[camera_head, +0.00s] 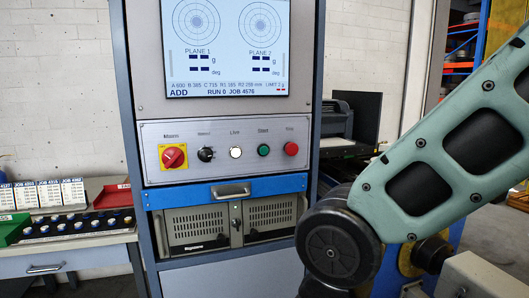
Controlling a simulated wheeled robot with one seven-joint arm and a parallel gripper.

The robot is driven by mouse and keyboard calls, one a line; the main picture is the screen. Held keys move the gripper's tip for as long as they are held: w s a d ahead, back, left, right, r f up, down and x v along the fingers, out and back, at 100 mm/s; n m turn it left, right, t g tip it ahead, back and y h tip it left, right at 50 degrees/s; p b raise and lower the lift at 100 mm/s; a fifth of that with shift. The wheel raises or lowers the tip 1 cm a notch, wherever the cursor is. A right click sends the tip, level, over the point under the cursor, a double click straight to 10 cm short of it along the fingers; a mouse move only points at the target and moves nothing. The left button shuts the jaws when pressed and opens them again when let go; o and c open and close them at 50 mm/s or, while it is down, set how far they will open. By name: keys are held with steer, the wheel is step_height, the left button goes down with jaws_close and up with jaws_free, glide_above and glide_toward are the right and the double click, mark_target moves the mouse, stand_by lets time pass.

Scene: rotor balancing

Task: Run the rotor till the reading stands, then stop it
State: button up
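The balancing machine's screen (223,48) shows two polar plots, PLANE 1 and PLANE 2, with dashes for both g and deg. Its bottom line reads ADD, RUN 0, JOB 4576. On the control panel (222,176) below are a green Start button (264,150) and a red button (291,148) at the right with a small label. A red mains knob (173,156) on a yellow plate, a black selector (205,154) and a white lamp (236,152) are to their left. My arm crosses the right side; my gripper is out of view. I cannot make out the rotor.
A bench at left holds a tray of small weights (65,228), a green bin (12,228), a red bin (113,196) and job cards (48,193). A blue drawer (228,190) sits under the panel. The space before the panel is clear.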

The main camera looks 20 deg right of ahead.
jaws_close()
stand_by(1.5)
